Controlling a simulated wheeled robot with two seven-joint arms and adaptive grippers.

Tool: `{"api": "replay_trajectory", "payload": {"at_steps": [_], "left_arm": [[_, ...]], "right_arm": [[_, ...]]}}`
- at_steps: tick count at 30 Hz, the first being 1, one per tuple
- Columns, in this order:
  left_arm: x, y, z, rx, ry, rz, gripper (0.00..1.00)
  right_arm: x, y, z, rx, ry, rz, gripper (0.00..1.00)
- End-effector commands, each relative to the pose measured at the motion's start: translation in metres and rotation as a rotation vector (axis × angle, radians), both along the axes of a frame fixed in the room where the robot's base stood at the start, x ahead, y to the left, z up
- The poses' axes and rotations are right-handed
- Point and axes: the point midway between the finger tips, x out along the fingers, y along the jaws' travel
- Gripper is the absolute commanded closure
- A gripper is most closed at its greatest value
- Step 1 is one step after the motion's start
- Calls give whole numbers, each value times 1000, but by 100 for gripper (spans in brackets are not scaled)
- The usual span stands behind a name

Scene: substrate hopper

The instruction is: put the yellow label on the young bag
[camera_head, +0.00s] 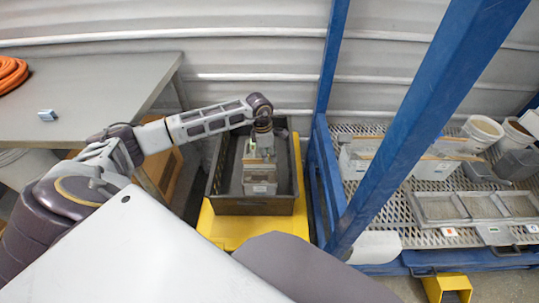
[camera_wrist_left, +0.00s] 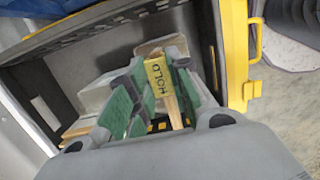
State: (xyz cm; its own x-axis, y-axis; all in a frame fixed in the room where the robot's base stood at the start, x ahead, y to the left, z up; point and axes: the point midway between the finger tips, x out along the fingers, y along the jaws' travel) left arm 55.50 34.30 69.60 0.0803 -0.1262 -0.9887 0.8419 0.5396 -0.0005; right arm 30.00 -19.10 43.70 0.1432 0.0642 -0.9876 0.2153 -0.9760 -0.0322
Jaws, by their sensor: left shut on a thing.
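My left gripper (camera_head: 260,150) reaches down into a dark crate (camera_head: 212,180). In the left wrist view its green-padded fingers (camera_wrist_left: 154,82) are shut on a yellow label (camera_wrist_left: 158,76) with the word HOLD on it. A thin wood-coloured strip (camera_wrist_left: 172,106) shows beside the label. Pale grey bag-like packs (camera_head: 259,188) stand in the crate below and in front of the gripper. A pale pack (camera_wrist_left: 97,92) also shows close by the fingers in the left wrist view. I cannot tell which one is the young bag, nor whether the label touches one. My right gripper is out of view.
The crate sits on a yellow base (camera_head: 228,228). A blue frame (camera_head: 385,130) stands to its right, with a mesh shelf (camera_head: 410,237) holding trays (camera_head: 440,208) and white buckets (camera_head: 482,130). A grey table (camera_head: 90,90) is at the left, mostly bare.

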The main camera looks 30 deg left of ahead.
Motion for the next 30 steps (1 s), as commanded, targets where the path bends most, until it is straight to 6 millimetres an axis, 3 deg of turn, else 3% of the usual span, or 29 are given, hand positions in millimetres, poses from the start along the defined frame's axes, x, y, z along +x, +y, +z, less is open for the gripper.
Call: {"api": "replay_trajectory", "payload": {"at_steps": [17,18,24,30], "left_arm": [[0,0,0,0,0,0,89],[0,0,0,0,0,0,78],[0,0,0,0,0,0,54],[0,0,0,0,0,0,54]], "right_arm": [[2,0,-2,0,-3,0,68],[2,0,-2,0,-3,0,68],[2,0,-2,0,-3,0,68],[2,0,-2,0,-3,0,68]]}}
